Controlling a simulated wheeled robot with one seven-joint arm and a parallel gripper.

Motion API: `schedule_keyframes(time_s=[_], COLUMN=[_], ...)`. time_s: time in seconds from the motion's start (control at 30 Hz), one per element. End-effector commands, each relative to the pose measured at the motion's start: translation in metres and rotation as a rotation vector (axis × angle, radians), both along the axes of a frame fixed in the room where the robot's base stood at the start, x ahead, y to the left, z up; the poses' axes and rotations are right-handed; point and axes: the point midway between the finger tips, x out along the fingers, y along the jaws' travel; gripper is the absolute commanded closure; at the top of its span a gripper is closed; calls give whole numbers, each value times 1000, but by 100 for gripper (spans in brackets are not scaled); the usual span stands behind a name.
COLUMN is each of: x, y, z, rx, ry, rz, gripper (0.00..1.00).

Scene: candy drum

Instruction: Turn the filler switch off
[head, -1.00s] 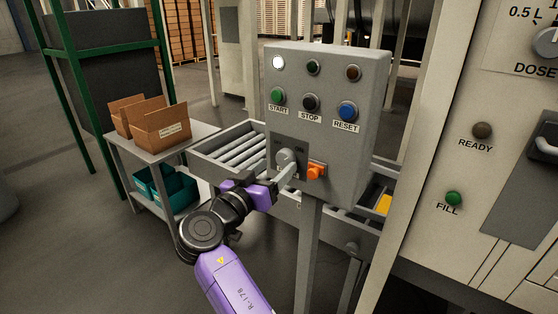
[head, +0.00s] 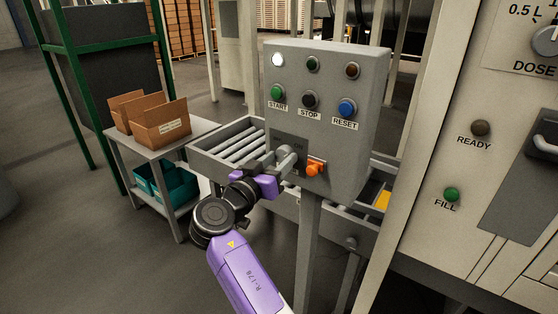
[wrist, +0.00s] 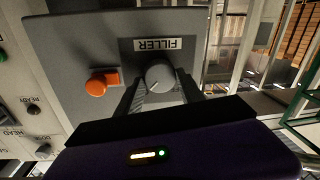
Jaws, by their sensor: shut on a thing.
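The filler switch is a round grey knob (head: 287,154) on a dark plate low on the grey control box (head: 370,75). In the wrist view the knob (wrist: 160,76) sits beside an upside-down FILLER label (wrist: 158,44). My gripper (head: 277,163) is at the knob, its two fingers (wrist: 160,92) on either side of it, shut on it. The fingers and the purple gripper body hide part of the plate, and I cannot read the switch position from the knob.
An orange fitting (head: 315,168) sticks out just right of the knob. Above are the START button (head: 278,93), STOP button (head: 310,101) and RESET button (head: 347,108). A roller conveyor (head: 232,148) runs behind, and a side table (head: 195,137) with cartons stands left.

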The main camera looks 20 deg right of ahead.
Motion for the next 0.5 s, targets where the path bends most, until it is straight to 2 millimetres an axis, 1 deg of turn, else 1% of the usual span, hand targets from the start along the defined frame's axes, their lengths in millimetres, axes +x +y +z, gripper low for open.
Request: schedule_keyframes(time_s=[0.27,0.5], x=[0,0], y=[1,1], z=[0,1], rx=[-42,-142], ry=[57,196], rz=[1,1], gripper=[96,96])
